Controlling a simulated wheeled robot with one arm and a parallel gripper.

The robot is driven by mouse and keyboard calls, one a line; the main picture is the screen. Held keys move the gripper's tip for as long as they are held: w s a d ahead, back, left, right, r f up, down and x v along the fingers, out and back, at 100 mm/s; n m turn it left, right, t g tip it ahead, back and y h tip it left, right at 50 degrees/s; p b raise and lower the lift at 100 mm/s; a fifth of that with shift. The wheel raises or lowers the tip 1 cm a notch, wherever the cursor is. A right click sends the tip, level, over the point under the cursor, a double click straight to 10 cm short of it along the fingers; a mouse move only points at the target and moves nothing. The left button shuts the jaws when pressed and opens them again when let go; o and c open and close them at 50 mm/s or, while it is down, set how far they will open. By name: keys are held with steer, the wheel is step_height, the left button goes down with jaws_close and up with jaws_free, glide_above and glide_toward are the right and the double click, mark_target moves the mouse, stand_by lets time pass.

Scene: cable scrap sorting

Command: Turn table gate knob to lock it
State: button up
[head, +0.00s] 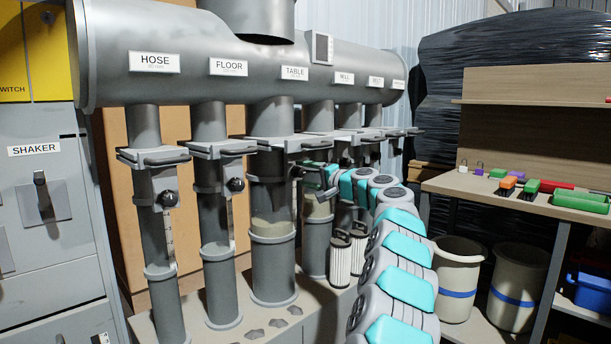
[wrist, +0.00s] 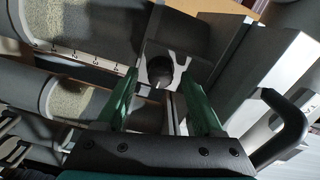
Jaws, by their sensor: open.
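The table gate (head: 275,145) is a grey slide plate with a dark handle, under the TABLE label (head: 294,73) on the large duct. Its dark round knob (wrist: 160,71) shows in the wrist view on a grey bracket, centred between my fingertips with a gap on each side. In the head view the knob is small and partly hidden by my gripper (head: 309,170). My gripper (wrist: 160,80) is open, with one green finger on each side of the knob. I cannot tell how deep the knob sits between the fingers. A dark bent handle (wrist: 290,123) shows at the right.
The hose gate (head: 152,157) and floor gate (head: 218,149) stand to the left, with similar knobs. More gated pipes crowd to the right. Two ribbed filter cartridges (head: 340,260) stand near my arm. A workbench (head: 440,185) and bins (head: 458,285) are at the right.

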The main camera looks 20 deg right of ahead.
steer(key=b+v, duration=0.1)
steer(key=v, duration=0.6)
steer(key=shift+s+d, duration=0.15)
steer(key=shift+s, duration=0.2)
